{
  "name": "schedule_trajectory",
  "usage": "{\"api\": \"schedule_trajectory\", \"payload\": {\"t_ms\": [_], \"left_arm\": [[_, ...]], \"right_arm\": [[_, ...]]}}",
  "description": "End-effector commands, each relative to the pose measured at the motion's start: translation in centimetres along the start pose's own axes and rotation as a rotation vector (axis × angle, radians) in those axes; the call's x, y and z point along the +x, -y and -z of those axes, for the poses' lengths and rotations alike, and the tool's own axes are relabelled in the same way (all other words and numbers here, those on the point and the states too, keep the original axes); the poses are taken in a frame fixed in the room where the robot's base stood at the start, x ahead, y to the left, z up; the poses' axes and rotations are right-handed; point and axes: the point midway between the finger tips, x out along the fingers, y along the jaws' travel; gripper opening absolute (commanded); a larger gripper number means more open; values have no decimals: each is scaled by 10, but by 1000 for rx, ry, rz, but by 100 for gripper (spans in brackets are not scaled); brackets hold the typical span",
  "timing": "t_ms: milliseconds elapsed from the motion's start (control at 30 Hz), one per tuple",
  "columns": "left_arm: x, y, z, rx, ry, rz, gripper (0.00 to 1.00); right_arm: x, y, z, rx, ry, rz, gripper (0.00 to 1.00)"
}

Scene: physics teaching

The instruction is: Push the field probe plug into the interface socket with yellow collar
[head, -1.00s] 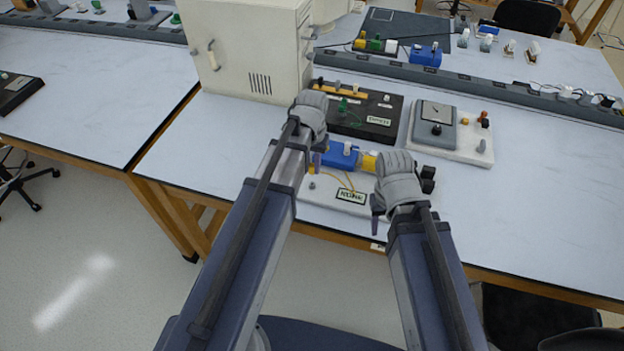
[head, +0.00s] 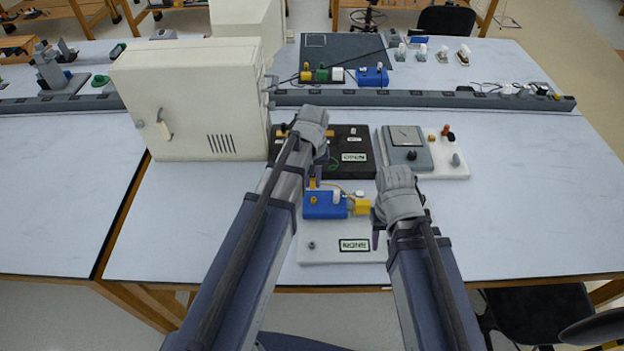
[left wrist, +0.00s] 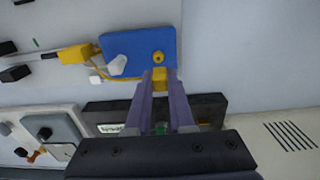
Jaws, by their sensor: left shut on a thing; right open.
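The interface is a blue box (head: 324,207) on a white board (head: 318,252). A yellow ring, apparently the collared socket, sits on the blue box in the left wrist view (left wrist: 158,57). My left gripper (head: 318,172) is at the far side of the box, its purple fingers shut on the yellow field probe plug (left wrist: 160,79). A thin yellow cable runs from it to a yellow block (head: 361,207) at the box's right. The plug is close to the box edge; I cannot tell whether they touch. My right gripper (head: 378,226) is open, beside the yellow block.
A black board (head: 358,170) labelled OPEN lies behind, under my left gripper. A meter board (head: 455,165) stands to its right. A cream cabinet (head: 190,100) stands at the left. The bench is clear at right and front left.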

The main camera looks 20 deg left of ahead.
Motion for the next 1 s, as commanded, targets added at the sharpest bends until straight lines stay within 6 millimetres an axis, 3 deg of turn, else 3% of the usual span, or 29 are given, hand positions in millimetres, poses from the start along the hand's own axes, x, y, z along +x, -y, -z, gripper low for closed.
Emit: {"api": "schedule_trajectory", "payload": {"t_ms": [567,1000], "left_arm": [[3,0,0,-11,0,0,0],[37,0,0,-10,0,0,0]], "right_arm": [[3,0,0,0,0,0,50],[37,3,2,-5,0,-1,50]]}}
